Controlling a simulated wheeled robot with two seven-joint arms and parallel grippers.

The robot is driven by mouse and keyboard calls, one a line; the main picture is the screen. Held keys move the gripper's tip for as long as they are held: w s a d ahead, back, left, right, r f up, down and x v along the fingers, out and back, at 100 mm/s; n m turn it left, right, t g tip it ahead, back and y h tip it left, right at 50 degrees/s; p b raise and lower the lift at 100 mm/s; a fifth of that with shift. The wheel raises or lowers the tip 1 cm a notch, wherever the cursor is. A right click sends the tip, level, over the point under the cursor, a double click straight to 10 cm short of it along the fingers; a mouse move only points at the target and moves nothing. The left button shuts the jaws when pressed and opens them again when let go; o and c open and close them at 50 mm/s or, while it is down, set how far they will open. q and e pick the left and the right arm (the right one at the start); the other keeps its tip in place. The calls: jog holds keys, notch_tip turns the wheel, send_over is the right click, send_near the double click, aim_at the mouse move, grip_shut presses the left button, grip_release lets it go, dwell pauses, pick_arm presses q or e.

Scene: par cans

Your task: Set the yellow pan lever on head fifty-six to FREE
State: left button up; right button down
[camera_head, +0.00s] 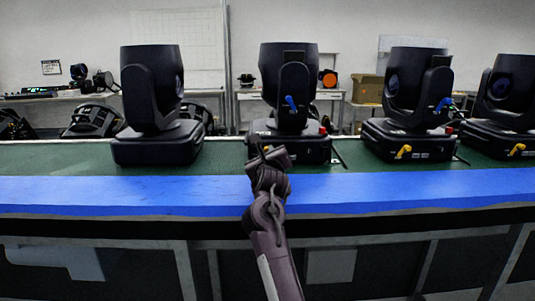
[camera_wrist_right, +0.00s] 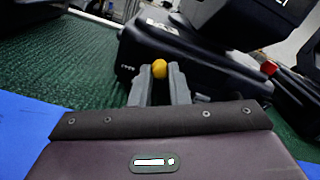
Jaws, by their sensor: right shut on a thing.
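Several black moving heads stand in a row on the green-topped bench. My right gripper (camera_head: 268,158) is at the front of the base of the second head (camera_head: 311,150) from the left. The yellow lever (camera_wrist_right: 159,68) shows as a rounded end between the fingers of my right gripper (camera_wrist_right: 159,88) in the wrist view, and the fingers are shut on it. The head's number and the lever's markings are too small to read. My left gripper is not in view.
The second head carries a blue lever (camera_head: 291,103) on its arm. The third head has a yellow lever (camera_head: 403,152) and a blue lever (camera_head: 443,104). A first head (camera_head: 155,148) stands to the left. A blue strip (camera_head: 110,193) runs along the bench's front edge.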

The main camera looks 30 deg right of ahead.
jog(key=n, duration=0.1)
jog(key=n+p, duration=0.1)
jog(key=n, duration=0.1)
jog(key=a+n+p, duration=0.1)
jog(key=shift+w+r, duration=0.3)
jog(key=shift+w, duration=0.05)
jog(key=n+p, duration=0.1)
jog(key=a+n+p, duration=0.1)
jog(key=n, duration=0.1)
jog(key=n+p, duration=0.1)
jog(key=n, duration=0.1)
jog(key=shift+w+a+f, duration=0.15)
jog(key=shift+w, duration=0.2)
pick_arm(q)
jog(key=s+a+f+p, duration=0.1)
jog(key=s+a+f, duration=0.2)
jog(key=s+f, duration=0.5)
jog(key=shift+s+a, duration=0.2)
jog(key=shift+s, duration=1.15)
pick_arm(e)
jog(key=shift+w+a+f+n, duration=0.1)
jog(key=shift+a+f+n, duration=0.05)
jog(key=shift+n, duration=0.55)
jog(key=shift+w+a+f+n, duration=0.1)
jog(key=shift+a+n, duration=0.05)
jog(key=shift+n, duration=0.55)
jog(key=c, duration=1.4)
grip_release()
